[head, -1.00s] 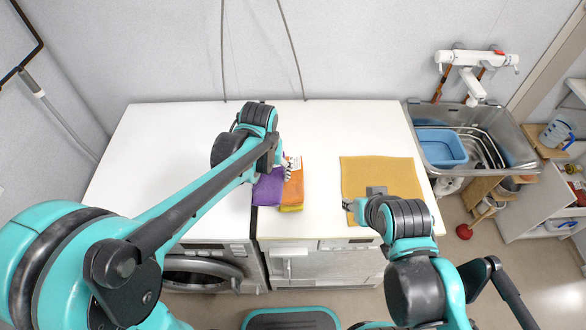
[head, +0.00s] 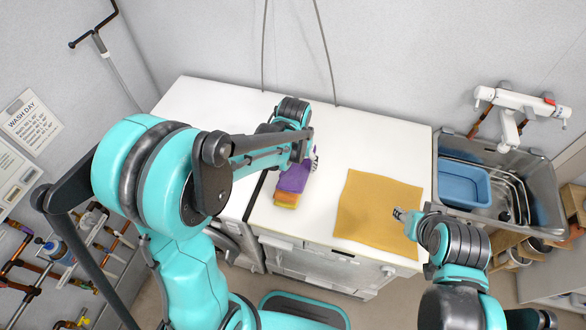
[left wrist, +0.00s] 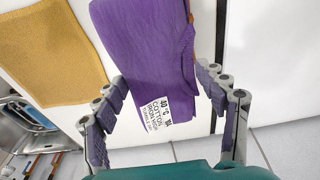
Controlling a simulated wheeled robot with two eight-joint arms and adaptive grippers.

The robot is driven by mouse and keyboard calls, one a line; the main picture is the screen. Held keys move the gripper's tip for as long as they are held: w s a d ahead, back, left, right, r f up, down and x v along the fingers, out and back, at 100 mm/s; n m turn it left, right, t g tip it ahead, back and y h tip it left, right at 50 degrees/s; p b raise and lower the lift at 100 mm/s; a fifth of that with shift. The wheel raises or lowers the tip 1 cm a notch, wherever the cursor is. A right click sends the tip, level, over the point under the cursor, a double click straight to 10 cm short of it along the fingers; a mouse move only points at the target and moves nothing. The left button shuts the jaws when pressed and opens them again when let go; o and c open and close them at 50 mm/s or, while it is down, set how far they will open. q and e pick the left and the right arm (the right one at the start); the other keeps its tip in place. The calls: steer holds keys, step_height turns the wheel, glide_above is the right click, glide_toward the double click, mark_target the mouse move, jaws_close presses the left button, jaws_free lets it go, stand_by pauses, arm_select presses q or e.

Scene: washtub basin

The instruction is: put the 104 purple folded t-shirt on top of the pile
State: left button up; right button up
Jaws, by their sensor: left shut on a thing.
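The purple folded t-shirt (head: 293,178) is at my left gripper (head: 304,158), over the pile (head: 286,198) of orange and yellow folded cloth on the white worktop.
A flat yellow cloth (head: 375,215) covers the worktop right of the pile. A metal sink (head: 525,165) with a blue tub (head: 463,183) stands at the right. The worktop (head: 370,130) behind the cloth is clear.

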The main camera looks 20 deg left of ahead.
arm_select(q)
steer(key=shift+w+a+f, duration=0.85)
steer(key=shift+a+f, duration=0.05)
steer(key=shift+a, duration=0.2)
steer(key=shift+f+b, duration=0.45)
steer(key=shift+f, duration=1.5)
steer(key=shift+f, duration=0.1)
steer(key=o, duration=1.2)
steer(key=shift+o, duration=0.2)
